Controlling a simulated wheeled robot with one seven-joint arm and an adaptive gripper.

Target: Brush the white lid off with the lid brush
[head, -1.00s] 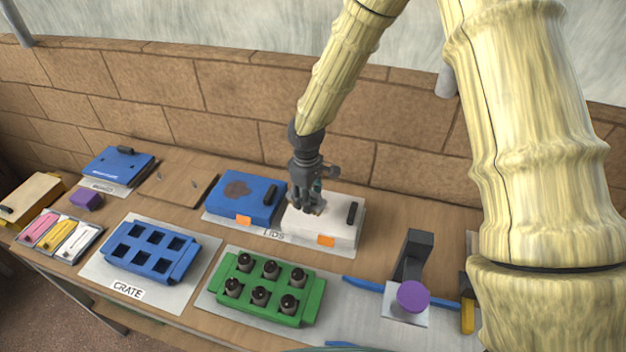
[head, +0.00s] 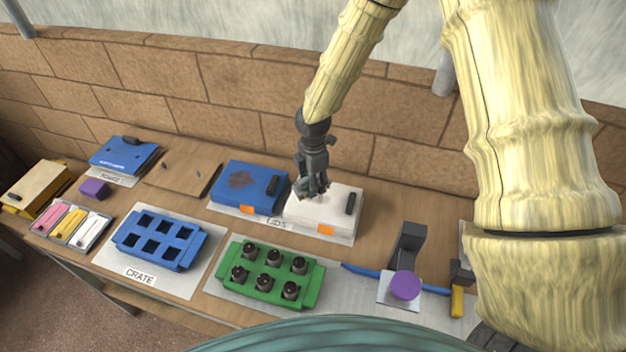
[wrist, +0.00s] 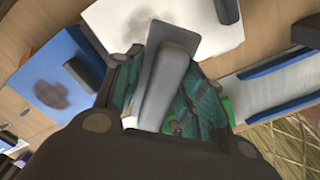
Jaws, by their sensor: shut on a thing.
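The white lid (head: 332,211) lies on the table behind the green crate, with a black handle (head: 350,204) on its right side. In the wrist view the white lid (wrist: 205,14) shows a brown smudge on its top. My gripper (head: 312,188) is over the back left part of the white lid. In the wrist view my gripper (wrist: 160,95) is shut on a grey piece with a flat plate, which I take as the lid brush (wrist: 168,80). I cannot tell whether the brush touches the lid.
The blue lid (head: 265,187), with a dark stain, lies just left of the white one. The green crate (head: 228,275) with several dark-topped plugs and the empty blue crate (head: 140,249) are in front. A purple-topped stand (head: 405,285) is at right. A brick wall (head: 230,105) stands behind.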

